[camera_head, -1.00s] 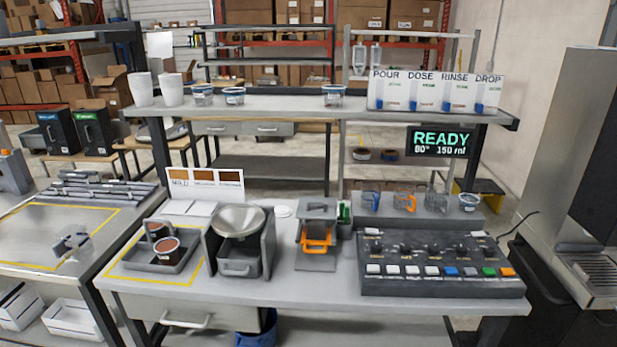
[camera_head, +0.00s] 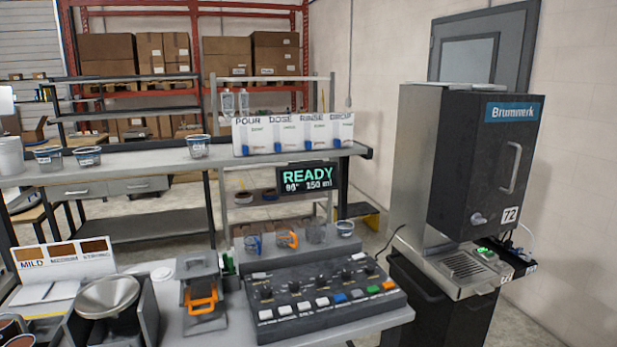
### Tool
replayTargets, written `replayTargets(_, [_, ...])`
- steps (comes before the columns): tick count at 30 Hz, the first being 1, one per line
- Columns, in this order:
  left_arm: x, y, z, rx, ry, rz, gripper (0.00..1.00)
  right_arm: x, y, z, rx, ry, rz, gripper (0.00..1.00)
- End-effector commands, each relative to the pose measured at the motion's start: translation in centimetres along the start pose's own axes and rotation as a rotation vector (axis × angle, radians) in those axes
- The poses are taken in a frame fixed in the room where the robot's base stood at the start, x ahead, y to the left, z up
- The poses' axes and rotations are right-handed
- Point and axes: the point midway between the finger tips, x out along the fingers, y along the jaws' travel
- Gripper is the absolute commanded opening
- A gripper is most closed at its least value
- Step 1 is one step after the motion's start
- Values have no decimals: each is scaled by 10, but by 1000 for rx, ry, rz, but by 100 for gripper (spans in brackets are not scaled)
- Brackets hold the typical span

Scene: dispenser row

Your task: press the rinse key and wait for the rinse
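The dark control panel (camera_head: 330,295) lies on the bench, with knobs above a front row of white, blue, grey, green and orange keys. The key labels are too small to read, so I cannot tell which key is rinse. A hanging display (camera_head: 307,177) shows READY in green, with a temperature and 150 ml below. A white card sign (camera_head: 293,134) on the shelf reads POUR, DOSE, RINSE and a fourth word. The dispenser (camera_head: 465,165), marked Brumwerk and 72, stands at the right above a drip grate (camera_head: 462,265). Neither gripper is in view.
Small cups (camera_head: 198,146) stand on the shelf. A row of colored clips and a cup (camera_head: 346,228) sits behind the panel. A device with an orange handle (camera_head: 202,298) and a metal hopper (camera_head: 108,297) stand left of it. Floor shows between bench and dispenser.

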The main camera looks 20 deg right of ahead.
Motion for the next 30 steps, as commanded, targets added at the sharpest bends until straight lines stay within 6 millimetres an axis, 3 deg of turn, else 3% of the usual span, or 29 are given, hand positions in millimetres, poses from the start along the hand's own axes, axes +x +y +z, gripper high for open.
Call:
replayTargets(6, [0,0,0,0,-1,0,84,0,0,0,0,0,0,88])
replayTargets(18, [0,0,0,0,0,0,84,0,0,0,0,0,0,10])
replayTargets(20, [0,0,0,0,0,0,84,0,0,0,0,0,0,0])
replayTargets(30, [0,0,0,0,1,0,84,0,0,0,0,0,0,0])
